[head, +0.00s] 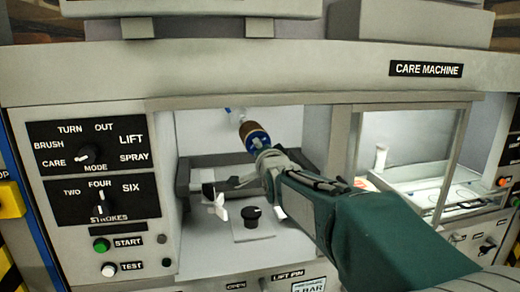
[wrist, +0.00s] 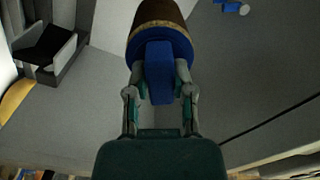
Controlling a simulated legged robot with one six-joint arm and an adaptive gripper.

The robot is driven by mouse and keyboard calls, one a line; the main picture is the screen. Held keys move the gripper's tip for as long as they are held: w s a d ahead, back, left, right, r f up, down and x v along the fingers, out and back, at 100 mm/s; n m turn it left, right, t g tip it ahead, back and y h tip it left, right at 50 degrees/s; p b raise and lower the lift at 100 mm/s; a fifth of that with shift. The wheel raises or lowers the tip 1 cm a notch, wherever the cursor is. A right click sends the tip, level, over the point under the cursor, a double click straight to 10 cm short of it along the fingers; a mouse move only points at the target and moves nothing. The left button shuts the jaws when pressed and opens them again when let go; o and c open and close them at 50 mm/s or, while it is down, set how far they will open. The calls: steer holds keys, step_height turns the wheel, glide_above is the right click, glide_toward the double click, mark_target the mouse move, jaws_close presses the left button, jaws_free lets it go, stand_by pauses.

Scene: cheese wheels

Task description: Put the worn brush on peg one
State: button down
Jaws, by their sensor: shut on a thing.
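My gripper (head: 267,156) is shut on a brush (head: 250,130) and holds it up inside the open left bay of the care machine. The brush has a round blue back and brown bristles. In the wrist view the fingers of my gripper (wrist: 160,76) clasp the blue grip of the brush (wrist: 162,35) from both sides, bristles pointing away. A small blue fitting (head: 228,111) shows on the bay's back wall beyond the brush, and also at the top of the wrist view (wrist: 232,5). I cannot tell whether it is peg one, and no peg label is readable.
A grey tray-like frame (head: 205,176), a black knob (head: 252,213) and a white winged knob (head: 216,205) lie below my arm. A control panel (head: 92,160) is left of the bay. A glazed bay (head: 410,145) holding a white bottle is right.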

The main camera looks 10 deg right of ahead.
steer(key=shift+w, duration=3.25)
steer(key=shift+c, duration=2)
jaws_free()
steer(key=s, duration=1.2)
steer(key=shift+f, duration=0.15)
